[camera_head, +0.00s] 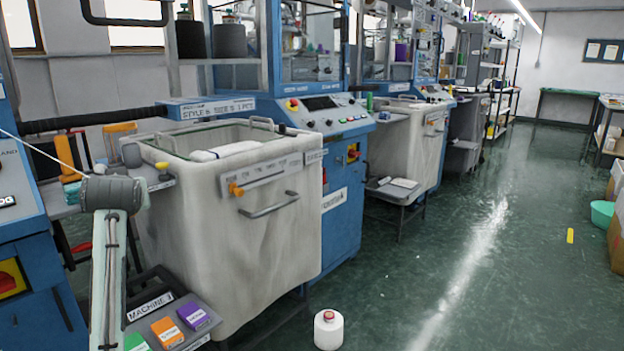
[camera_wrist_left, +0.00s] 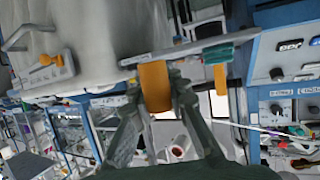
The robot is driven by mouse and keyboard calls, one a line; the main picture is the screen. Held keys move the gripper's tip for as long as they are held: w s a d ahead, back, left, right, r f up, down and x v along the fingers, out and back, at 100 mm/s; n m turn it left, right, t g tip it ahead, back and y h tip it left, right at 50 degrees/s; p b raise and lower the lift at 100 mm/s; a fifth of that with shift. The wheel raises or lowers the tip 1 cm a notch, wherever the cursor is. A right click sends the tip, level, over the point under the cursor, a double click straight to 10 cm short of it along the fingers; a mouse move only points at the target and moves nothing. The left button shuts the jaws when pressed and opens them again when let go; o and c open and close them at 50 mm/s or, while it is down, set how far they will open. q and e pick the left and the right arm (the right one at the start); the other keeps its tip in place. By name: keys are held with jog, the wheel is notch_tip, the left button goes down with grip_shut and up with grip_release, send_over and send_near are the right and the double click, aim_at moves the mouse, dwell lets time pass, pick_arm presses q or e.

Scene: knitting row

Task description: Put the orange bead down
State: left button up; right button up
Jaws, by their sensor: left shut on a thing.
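My left gripper (camera_wrist_left: 154,90) is shut on an orange bead (camera_wrist_left: 155,84), a short cylinder between the two fingertips in the wrist view. In the head view my left arm rises at the lower left, and its wrist hides most of the fingers. Orange pieces show just beyond the wrist in the head view, one above it (camera_head: 121,127) and one to its left (camera_head: 69,192); I cannot tell whether either is the held bead. A second orange piece (camera_wrist_left: 220,78) stands beside the jaws in the wrist view. My right gripper is out of view.
A large pale bin (camera_head: 215,240) stands right of my left arm, before a blue machine (camera_head: 345,150). A sloped grey tray (camera_head: 165,310) with coloured blocks is low at the left. A white cone with a red top (camera_head: 328,330) stands on the floor. The right-hand floor is mostly clear.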

pick_arm(q)
jog(key=s+d+f+m+t+h, duration=0.1)
jog(key=s+d+f+m+h, duration=0.5)
jog(key=s+d+f, duration=1)
jog(key=s+d, duration=0.2)
jog(key=s, duration=0.1)
jog(key=shift+s+d+f+t+h, duration=0.35)
jog(key=shift+d+f+t+h, duration=0.05)
